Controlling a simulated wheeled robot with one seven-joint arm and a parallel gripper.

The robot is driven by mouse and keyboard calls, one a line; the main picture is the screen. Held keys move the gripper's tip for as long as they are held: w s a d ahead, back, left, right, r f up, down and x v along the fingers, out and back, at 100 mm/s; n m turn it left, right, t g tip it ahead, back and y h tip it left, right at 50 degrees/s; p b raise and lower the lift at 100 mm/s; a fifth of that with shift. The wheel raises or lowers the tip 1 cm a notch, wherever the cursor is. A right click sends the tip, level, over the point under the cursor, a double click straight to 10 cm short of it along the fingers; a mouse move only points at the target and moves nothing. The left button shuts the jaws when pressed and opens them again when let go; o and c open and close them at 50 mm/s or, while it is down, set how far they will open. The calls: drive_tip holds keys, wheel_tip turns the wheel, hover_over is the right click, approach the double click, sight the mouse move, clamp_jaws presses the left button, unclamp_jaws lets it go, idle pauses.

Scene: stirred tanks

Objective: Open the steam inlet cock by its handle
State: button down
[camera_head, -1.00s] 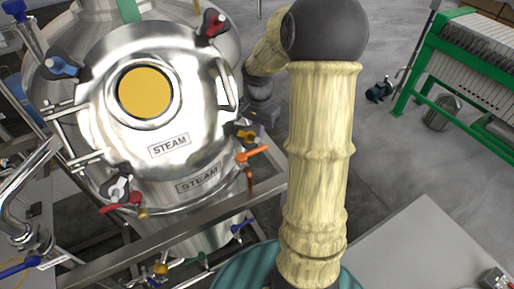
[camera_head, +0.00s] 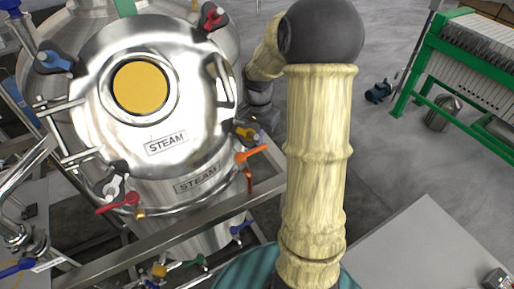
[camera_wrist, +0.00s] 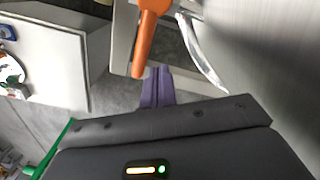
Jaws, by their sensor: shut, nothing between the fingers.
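An orange lever handle (camera_head: 252,154) sticks out at the right side of the steel tank (camera_head: 200,120), by the lower STEAM plate (camera_head: 197,180). In the wrist view the orange handle (camera_wrist: 148,38) comes down from the top, its free end just left of my fingertips. My gripper (camera_wrist: 158,76) has purple fingers that are shut together and empty. I cannot tell whether they touch the handle. In the head view my gripper is mostly hidden behind my arm and beside the tank's right edge. The cock's body is not clear in the wrist view.
Red (camera_head: 118,205), blue (camera_head: 54,61) and yellow (camera_head: 246,134) handles sit around the tank lid. A steel frame rail (camera_head: 150,245) runs below the tank. A grey table (camera_head: 405,250) stands at right, a green-framed press (camera_head: 440,60) behind it.

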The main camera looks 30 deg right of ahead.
drive_tip(key=shift+f, duration=0.3)
drive_tip(key=shift+f+b, duration=0.35)
drive_tip(key=shift+a, duration=0.1)
